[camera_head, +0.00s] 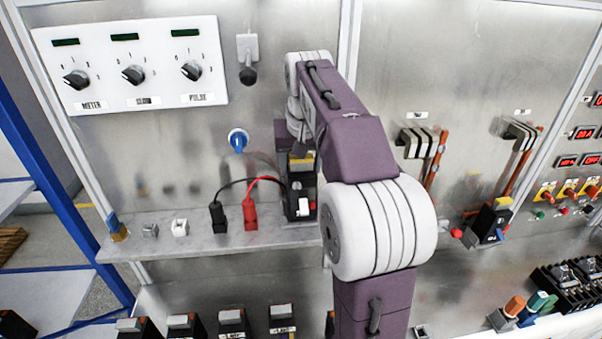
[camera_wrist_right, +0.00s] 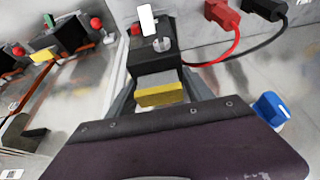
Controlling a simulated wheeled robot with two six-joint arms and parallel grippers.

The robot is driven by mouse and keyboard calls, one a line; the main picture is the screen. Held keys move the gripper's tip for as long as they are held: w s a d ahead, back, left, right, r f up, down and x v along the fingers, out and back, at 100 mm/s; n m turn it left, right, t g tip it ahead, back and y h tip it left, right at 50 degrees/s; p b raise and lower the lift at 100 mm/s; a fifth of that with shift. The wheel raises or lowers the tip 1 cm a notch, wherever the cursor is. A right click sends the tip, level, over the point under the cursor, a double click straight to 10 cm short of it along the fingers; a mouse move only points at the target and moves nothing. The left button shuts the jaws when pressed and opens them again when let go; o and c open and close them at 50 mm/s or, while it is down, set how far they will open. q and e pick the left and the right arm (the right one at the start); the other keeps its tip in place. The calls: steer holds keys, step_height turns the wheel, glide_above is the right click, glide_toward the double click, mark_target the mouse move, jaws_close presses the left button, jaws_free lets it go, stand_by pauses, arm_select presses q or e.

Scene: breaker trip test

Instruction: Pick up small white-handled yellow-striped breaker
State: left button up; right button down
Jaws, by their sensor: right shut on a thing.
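The small breaker (camera_head: 300,190) has a black body, a white handle and a yellow stripe. It is upright at the shelf along the metal panel, and whether it touches the shelf is unclear. My right gripper (camera_head: 301,157) is at its top, partly hidden by my own arm. In the right wrist view the breaker (camera_wrist_right: 152,57) sits between the two grey fingers of my right gripper (camera_wrist_right: 162,82), which is shut on it near the yellow stripe. The white handle points away from the gripper. My left gripper is not in view.
A red plug (camera_head: 249,213) and a black plug (camera_head: 217,217) stand left of the breaker, their leads curving toward it. A blue knob (camera_head: 238,140) is on the panel nearby. Another breaker (camera_head: 489,222) with a blue handle is at right. Several breakers line the bottom edge.

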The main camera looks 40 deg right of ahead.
steer(key=r, duration=0.4)
steer(key=shift+s+d+r+p, duration=0.1)
steer(key=shift+s+d+p, duration=0.05)
steer(key=shift+d+p, duration=0.25)
steer(key=s+d+r+p, duration=0.3)
steer(key=s+d+r, duration=0.2)
steer(key=d, duration=0.4)
steer(key=shift+s+r, duration=0.4)
steer(key=shift+r, duration=0.25)
steer(key=shift+d, duration=0.1)
